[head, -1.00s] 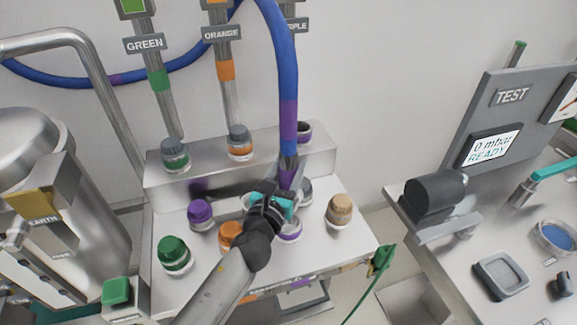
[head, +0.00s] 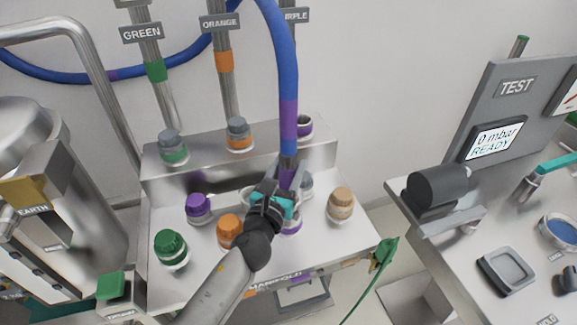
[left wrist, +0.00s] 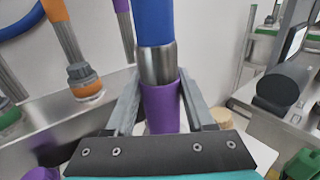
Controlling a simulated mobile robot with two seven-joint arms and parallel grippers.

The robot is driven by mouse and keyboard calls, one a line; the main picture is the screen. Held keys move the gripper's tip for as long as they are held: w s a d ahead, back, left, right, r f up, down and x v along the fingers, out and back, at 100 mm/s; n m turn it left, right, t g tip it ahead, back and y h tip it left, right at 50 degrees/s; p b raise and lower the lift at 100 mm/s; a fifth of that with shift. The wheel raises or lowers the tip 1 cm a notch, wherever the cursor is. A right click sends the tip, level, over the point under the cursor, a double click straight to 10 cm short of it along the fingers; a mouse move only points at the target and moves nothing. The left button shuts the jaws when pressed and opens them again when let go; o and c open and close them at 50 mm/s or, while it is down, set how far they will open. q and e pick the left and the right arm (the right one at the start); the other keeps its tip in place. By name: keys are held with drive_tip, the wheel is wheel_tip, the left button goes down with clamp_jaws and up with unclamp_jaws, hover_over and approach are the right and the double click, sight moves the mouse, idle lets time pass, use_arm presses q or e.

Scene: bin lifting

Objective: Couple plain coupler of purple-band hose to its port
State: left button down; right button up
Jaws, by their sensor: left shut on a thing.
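The blue hose with a purple band (head: 289,115) hangs down from the top of the head view. Its lower end has a metal ferrule and a purple coupler (left wrist: 161,105), seen between my left gripper's fingers in the left wrist view. My left gripper (head: 272,197) is shut on that coupler, above the manifold (head: 250,288). A purple-ringed port (head: 291,226) shows partly just below and right of the gripper. Another purple-ringed fitting (head: 304,127) is on the raised back step, behind the hose. The coupler's lower end is hidden. My right gripper is not in view.
Purple (head: 198,208), green (head: 171,248), orange (head: 229,230) and tan (head: 341,204) caps stand around the gripper on the manifold. Green (head: 173,147) and orange (head: 238,134) pipe fittings stand on the back step. A test bench (head: 440,255) stands at right.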

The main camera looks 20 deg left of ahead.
use_arm(q)
drive_tip(key=shift+f+b, duration=1.1)
drive_tip(key=shift+f, duration=0.15)
drive_tip(key=shift+f+b, duration=1.1)
drive_tip(key=shift+f, duration=0.05)
drive_tip(key=shift+f+b, duration=0.95)
drive_tip(key=shift+f, duration=0.15)
drive_tip(key=shift+c, duration=0.9)
unclamp_jaws()
drive_tip(key=shift+f, duration=0.1)
drive_tip(key=shift+s, duration=0.1)
